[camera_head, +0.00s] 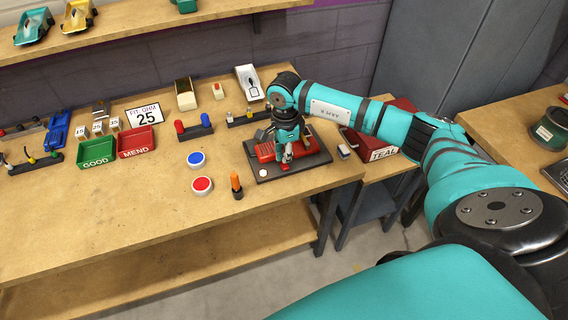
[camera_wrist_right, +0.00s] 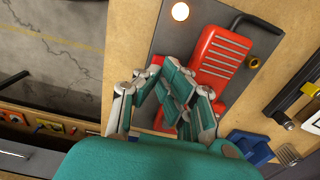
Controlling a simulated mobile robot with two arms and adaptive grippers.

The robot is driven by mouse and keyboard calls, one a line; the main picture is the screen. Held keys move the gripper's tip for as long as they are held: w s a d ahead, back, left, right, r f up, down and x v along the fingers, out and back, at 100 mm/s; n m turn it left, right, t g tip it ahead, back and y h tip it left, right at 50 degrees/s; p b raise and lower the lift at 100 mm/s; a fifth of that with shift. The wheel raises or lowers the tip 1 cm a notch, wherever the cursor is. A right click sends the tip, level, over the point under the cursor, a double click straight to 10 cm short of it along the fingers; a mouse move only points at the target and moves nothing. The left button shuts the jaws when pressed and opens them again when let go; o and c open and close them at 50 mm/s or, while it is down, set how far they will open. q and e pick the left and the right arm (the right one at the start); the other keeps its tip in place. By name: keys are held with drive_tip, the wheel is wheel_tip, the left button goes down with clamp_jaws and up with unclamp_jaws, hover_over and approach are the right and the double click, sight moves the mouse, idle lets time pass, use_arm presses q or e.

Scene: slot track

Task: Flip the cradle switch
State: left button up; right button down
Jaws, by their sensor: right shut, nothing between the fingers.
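The cradle is a dark flat plate (camera_head: 262,175) at the right end of the bench, and it also shows in the wrist view (camera_wrist_right: 182,38). A red slotted body (camera_head: 266,150) lies on it, seen in the wrist view as a ribbed red shape (camera_wrist_right: 222,55). A small round lamp (camera_head: 263,173) near the plate's corner glows pale in the wrist view (camera_wrist_right: 180,11). A small red part (camera_head: 284,168), likely the switch, is at my right fingertips. My right gripper (camera_head: 287,159) is shut and empty, pointing down over the plate. Its fingers (camera_wrist_right: 166,80) partly hide the red part; contact is unclear.
A blue button (camera_head: 196,159), a red button (camera_head: 202,185) and an orange-handled tool (camera_head: 236,184) stand left of the plate. Green (camera_head: 97,153) and red (camera_head: 136,142) trays are farther left.

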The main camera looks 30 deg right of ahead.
sight(285, 166)
drive_tip(key=shift+f+b, duration=1.3)
drive_tip(key=shift+f, duration=0.15)
idle(0.9)
drive_tip(key=shift+r, duration=0.1)
drive_tip(key=shift+r+p, duration=2.05)
drive_tip(key=shift+r, duration=1.4)
